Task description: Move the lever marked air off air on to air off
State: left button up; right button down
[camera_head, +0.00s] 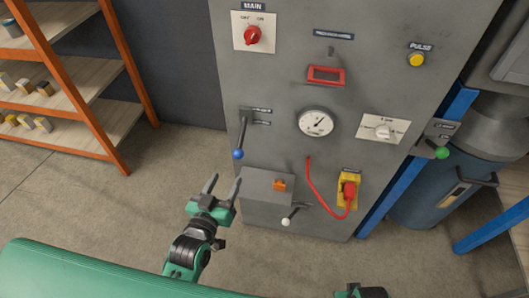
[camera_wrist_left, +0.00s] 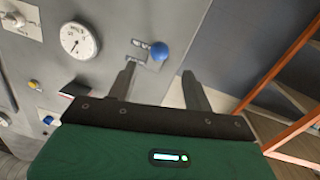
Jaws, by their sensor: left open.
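A lever with a blue knob (camera_head: 238,154) hangs downward on the left of the grey cabinet front, beside two small label plates (camera_head: 262,116) whose words are too small to read. I cannot confirm that this is the air lever. My left gripper (camera_head: 222,184) is open and empty, below and left of the blue knob in the head view. In the left wrist view the blue knob (camera_wrist_left: 162,50) shows just beyond and between the open fingertips (camera_wrist_left: 159,74), with no visible contact. The fingers of my right gripper are not seen.
The cabinet also carries a white-knobbed lever (camera_head: 286,221), a red main switch (camera_head: 253,35), a gauge (camera_head: 316,122) and a red cable (camera_head: 318,190). A green-knobbed lever (camera_head: 441,152) is at right. A grey box (camera_head: 262,183) juts out right of my left gripper. Shelves (camera_head: 80,90) stand left.

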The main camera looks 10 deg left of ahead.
aim_at(240, 148)
pick_arm(q)
jog(key=w, duration=0.4)
jog(key=w+d, duration=0.1)
jog(key=w, duration=0.4)
jog(key=w+r, duration=0.1)
jog(key=w, duration=0.3)
jog(key=shift+w+d, duration=0.25)
jog(key=shift+d, duration=0.1)
grip_shut()
